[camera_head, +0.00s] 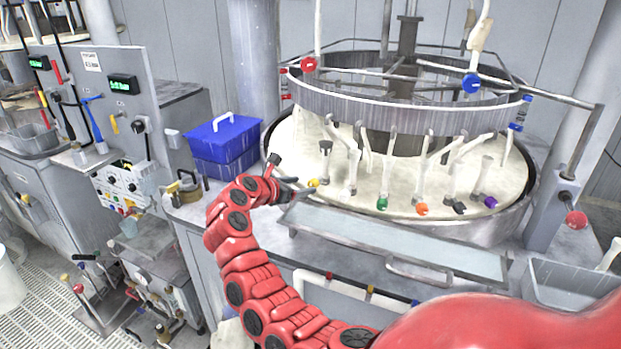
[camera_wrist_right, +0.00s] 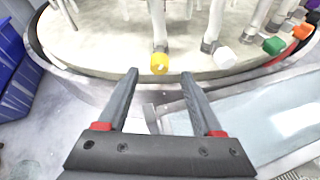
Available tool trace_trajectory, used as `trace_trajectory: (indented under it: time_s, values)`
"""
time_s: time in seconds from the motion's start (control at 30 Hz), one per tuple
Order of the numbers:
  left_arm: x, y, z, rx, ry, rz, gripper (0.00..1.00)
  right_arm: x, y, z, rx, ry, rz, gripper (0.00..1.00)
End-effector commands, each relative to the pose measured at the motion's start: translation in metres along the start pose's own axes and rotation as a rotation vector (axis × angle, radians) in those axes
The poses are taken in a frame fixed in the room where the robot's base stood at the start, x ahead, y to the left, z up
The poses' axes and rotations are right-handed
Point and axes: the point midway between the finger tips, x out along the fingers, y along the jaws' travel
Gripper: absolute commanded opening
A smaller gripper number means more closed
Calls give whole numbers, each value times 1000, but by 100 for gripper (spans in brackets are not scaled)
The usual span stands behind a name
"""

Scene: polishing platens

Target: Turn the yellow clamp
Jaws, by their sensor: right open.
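The yellow clamp (camera_head: 313,183) is a small yellow knob at the foot of a pale post on the near left rim of the round cream platen. In the right wrist view, the yellow clamp (camera_wrist_right: 160,64) sits just past the fingertips and roughly centred between them. My right gripper (camera_head: 297,186) reaches the platen's near left edge. In the wrist view, its two dark fingers (camera_wrist_right: 160,75) are spread apart with nothing between them. The fingers appear short of the clamp, not around it. My left gripper is not in view.
Other coloured clamps line the rim, including a green one (camera_head: 382,203), an orange one (camera_head: 421,209) and a white one (camera_wrist_right: 225,57). A blue box (camera_head: 222,140) stands left of the platen. A shallow tray (camera_head: 395,240) lies in front. A metal ring (camera_head: 400,110) hangs above.

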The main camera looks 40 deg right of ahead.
Motion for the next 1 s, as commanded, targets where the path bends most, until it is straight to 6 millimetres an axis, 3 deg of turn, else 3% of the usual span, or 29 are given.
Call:
trace_trajectory:
  time_s: [0.1,0.3,0.67,1.0]
  values:
    - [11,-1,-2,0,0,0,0,23,0,4,-3,-2,-2,68]
    - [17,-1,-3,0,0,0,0,48,0,2,-3,-2,0,68]
    - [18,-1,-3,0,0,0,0,54,1,0,0,-1,2,68]
    - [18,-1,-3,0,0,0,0,53,1,0,-1,-1,2,8]
